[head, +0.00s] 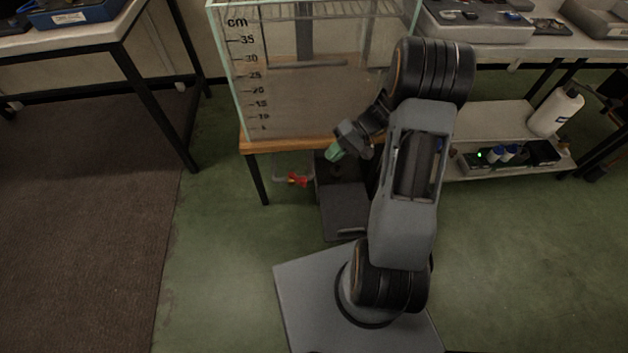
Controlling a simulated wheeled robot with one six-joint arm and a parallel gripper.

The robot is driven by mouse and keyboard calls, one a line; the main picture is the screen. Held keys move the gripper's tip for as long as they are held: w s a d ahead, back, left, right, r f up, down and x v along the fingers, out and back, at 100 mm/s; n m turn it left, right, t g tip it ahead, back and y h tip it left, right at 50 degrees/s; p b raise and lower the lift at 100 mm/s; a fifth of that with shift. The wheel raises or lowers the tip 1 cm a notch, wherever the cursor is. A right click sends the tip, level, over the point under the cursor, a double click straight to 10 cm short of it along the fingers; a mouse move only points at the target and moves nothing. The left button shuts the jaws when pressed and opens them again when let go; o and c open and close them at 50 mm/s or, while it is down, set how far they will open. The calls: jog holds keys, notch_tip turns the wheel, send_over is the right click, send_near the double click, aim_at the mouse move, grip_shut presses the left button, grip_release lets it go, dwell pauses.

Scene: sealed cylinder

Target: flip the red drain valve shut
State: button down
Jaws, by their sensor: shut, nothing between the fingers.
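The red drain valve (297,180) sits below the front edge of the glass tank's wooden stand, on a short grey pipe (279,178). Its handle looks small and its exact angle is hard to tell. My gripper (333,153) has greenish fingertips and is shut and empty. It is up and to the right of the valve, apart from it, in front of the stand's wooden edge. My arm hides part of the tank's right side and what lies behind it.
The glass tank (310,95) with a cm scale stands on a wooden-topped table (255,145) with dark legs. A dark box (345,208) is on the floor right of the valve. A shelf (500,130) with a white bottle (556,112) is at right. Green floor left of the valve is clear.

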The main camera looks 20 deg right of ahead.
jog(key=w+d+f+m+t+y+b, duration=0.15)
jog(key=d+f+t, duration=0.3)
jog(key=f, duration=0.55)
jog(key=w+d+f+m+t+y, duration=0.1)
jog(key=d+f+m+t+y, duration=0.25)
jog(key=f+t, duration=0.45)
jog(key=w+a+f+g+b, duration=0.1)
jog(key=a, duration=0.5)
jog(key=w+a+f+g+b, duration=0.1)
jog(key=w+a, duration=0.1)
jog(key=a, duration=0.3)
jog(key=shift+w+a+f, duration=0.25)
jog(key=shift+w+a, duration=0.05)
jog(key=shift+a, duration=0.05)
jog(key=shift+a, duration=0.1)
